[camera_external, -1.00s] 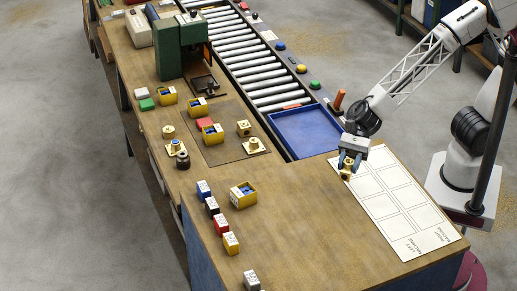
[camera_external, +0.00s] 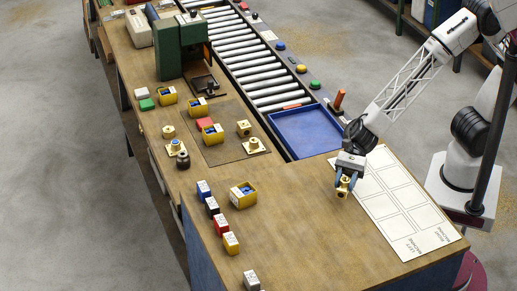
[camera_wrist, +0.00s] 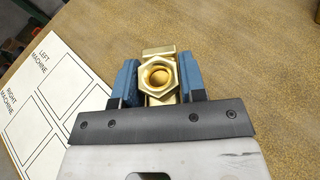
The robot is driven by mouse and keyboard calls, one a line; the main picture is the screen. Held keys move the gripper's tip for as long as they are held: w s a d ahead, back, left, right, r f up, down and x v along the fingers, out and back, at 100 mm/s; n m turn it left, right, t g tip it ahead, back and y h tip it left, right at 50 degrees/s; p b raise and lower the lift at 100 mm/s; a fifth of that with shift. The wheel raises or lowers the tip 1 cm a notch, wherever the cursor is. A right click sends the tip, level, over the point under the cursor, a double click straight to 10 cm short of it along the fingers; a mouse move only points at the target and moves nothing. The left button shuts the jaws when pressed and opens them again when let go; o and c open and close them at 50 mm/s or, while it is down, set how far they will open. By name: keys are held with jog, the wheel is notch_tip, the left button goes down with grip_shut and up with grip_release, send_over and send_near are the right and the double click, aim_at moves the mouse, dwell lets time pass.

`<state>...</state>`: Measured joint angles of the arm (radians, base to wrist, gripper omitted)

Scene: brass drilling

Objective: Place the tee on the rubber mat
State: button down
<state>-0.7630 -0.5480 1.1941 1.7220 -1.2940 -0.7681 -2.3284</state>
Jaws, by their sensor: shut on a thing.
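My gripper (camera_external: 345,180) is shut on a brass tee (camera_external: 343,188), held over the wooden bench at the left edge of the white layout sheet. In the wrist view the tee (camera_wrist: 158,76) sits between the blue fingers, with a hexagonal open end facing the camera and a brass bar across behind it. The rubber mat (camera_external: 229,152) appears to be the thin brown sheet left of the blue tray, well to the left of my gripper.
A blue tray (camera_external: 305,132) and roller conveyor (camera_external: 260,78) lie behind.

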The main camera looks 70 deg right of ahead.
send_over(303, 220)
jog(key=shift+s+d+f, duration=0.2)
jog(key=shift+s+f, duration=0.05)
jog(key=shift+f, duration=0.4)
jog(key=shift+a, duration=0.1)
dwell(0.5)
jog(key=shift+w+a, duration=0.15)
jog(key=shift+w, duration=0.05)
jog(key=shift+a+f, duration=0.1)
jog(key=shift+f, duration=1.7)
jog(key=shift+f, duration=0.1)
jog(key=c, duration=0.7)
grip_release()
jog(key=shift+f, duration=0.1)
jog(key=shift+r, duration=0.2)
jog(key=shift+v, duration=6.05)
